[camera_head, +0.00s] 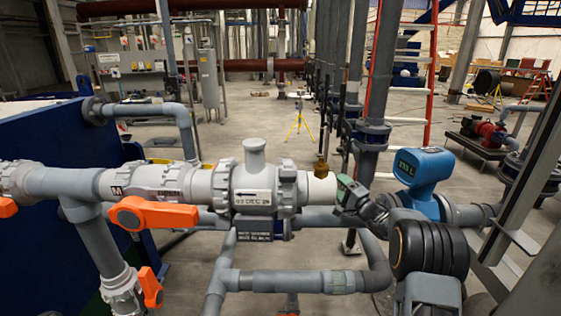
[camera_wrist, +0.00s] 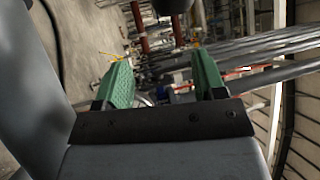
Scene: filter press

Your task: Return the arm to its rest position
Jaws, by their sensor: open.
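My gripper (camera_head: 350,192) shows at the right of centre in the head view, with my dark arm links behind it at the lower right. Its green finger pads are just right of the pale pipe end (camera_head: 318,190); I cannot tell whether they touch it. In the wrist view the gripper (camera_wrist: 163,72) has its two green pads wide apart, with nothing held between them.
A grey pipe run with a white valve body (camera_head: 254,188) and orange handles (camera_head: 152,214) crosses the front. A small brass fitting (camera_head: 321,168) stands near the gripper. A blue meter (camera_head: 424,170) stands close to my arm at right. Open floor lies behind.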

